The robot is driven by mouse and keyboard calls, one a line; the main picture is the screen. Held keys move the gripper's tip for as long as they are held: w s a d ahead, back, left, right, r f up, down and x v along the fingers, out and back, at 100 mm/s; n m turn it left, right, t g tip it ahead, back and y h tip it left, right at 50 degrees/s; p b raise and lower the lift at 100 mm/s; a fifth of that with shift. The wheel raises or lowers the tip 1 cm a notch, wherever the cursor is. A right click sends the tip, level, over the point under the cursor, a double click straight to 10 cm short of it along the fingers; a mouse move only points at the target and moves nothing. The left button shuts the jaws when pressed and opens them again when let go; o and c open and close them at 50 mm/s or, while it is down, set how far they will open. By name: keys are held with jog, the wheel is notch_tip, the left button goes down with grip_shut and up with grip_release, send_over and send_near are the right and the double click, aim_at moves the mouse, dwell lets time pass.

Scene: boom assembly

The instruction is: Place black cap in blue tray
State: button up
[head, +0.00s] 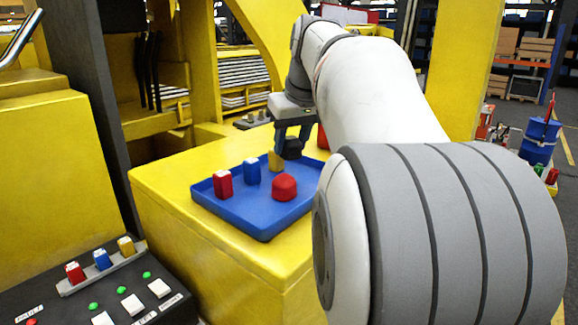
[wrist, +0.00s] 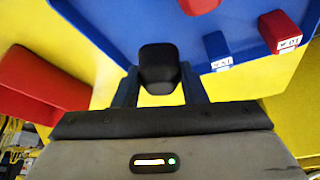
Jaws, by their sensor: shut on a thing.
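The black cap (head: 292,149) is held between the fingers of my gripper (head: 290,146), above the far edge of the blue tray (head: 247,215). The cap also shows in the wrist view (wrist: 158,66), upright between the two fingers, with the blue tray (wrist: 110,25) behind it. My gripper is shut on the cap. The tray lies on a yellow surface. It holds a red block (head: 223,185), a blue block (head: 252,172), a yellow block (head: 275,161) and a red cap (head: 284,187). How high the cap hangs above the tray is hard to tell.
A red box-like thing (wrist: 40,87) stands beside the tray, left in the wrist view. A yellow machine post (head: 199,60) rises behind. A control panel (head: 110,295) with buttons is at front left. The tray's front part is bare.

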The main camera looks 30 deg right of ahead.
aim_at(295, 153)
jog(key=shift+d+f, duration=0.15)
jog(key=shift+f, duration=2.4)
jog(key=shift+f, duration=0.15)
jog(key=o, duration=1)
jog(key=v, duration=1.2)
jog(key=shift+r, duration=0.25)
jog(key=shift+f, duration=0.1)
